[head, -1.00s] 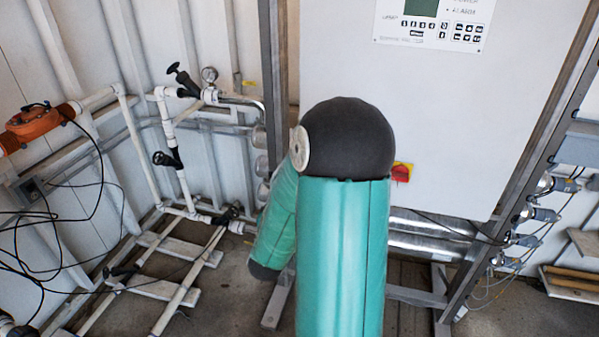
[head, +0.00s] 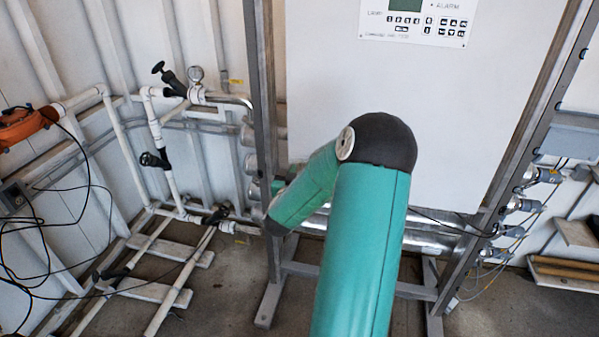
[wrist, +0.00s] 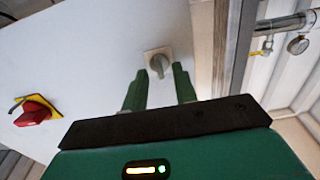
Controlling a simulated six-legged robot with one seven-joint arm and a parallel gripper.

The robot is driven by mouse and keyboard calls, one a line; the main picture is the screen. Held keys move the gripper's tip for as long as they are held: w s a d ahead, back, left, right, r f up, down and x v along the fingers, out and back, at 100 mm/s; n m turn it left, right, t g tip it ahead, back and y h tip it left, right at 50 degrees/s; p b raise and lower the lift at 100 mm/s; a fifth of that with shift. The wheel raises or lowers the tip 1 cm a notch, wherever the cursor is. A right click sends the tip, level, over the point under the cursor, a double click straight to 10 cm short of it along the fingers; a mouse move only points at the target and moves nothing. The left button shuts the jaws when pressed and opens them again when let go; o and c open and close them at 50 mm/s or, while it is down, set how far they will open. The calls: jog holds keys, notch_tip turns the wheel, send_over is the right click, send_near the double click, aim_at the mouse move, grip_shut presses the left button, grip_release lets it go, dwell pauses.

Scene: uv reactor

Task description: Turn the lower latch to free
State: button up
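A small grey latch (wrist: 158,64) sits on a pale square plate on the white cabinet face, close to its edge, in the wrist view. My gripper (wrist: 160,74) is open, its two green fingers apart and pointing toward the latch. The latch shows between and just beyond the fingertips; I cannot tell if they touch it. In the head view the latch is not visible, and my arm covers the lower part of the white cabinet (head: 330,90).
A red switch on a yellow plate (wrist: 35,112) is left of my gripper. A grey metal post (head: 262,90) stands by the cabinet's left side. White pipes with black-handled valves (head: 165,150) are at left. Shiny pipes (head: 430,241) run below the cabinet.

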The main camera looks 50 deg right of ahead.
jog(key=shift+w+d, duration=0.1)
jog(key=shift+d, duration=0.2)
grip_shut()
